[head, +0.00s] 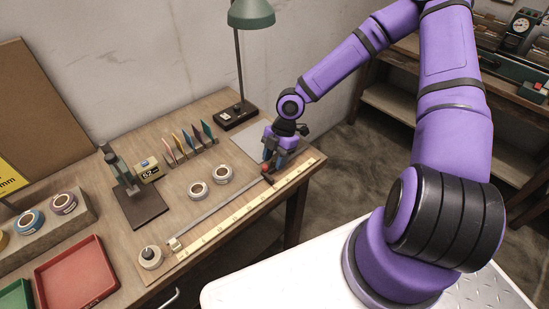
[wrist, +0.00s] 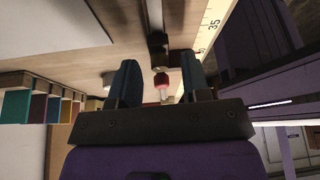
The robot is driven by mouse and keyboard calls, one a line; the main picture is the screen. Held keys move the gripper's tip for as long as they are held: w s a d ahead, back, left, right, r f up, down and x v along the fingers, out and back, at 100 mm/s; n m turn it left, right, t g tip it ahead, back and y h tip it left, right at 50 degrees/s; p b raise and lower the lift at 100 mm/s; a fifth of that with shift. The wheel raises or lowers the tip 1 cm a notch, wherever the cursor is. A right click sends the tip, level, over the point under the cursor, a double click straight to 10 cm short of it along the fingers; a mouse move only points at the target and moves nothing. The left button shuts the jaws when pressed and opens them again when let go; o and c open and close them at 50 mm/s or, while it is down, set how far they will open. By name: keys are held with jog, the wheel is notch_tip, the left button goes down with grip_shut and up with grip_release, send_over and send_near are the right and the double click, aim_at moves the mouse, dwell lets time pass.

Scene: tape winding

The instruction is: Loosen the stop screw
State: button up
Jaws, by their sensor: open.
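The stop screw shows as a small red knob (head: 265,168) on the dark stop (head: 269,178) near the far right end of the metal rail (head: 222,202). In the wrist view the red knob (wrist: 161,79) lies between the two dark fingers of my gripper (wrist: 159,62), with a visible gap on each side. In the head view my gripper (head: 273,160) is low over the stop, its fingers open and holding nothing. The fingers partly hide the stop there. I cannot tell whether either finger touches the knob.
A yellow ruler (head: 246,209) runs along the rail by the table's front edge. Tape rolls (head: 198,189), upright coloured cards (head: 186,143) and a lamp (head: 237,114) stand behind. A grey mat (head: 248,142) lies near the gripper. A red tray (head: 75,275) is front left.

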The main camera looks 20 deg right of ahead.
grip_shut()
jog(key=shift+s+m+t, duration=0.1)
jog(key=shift+m+t, duration=0.5)
jog(key=shift+m, duration=1)
grip_release()
jog(key=v, duration=1)
jog(key=shift+d+r, duration=0.25)
jog(key=shift+r, duration=0.1)
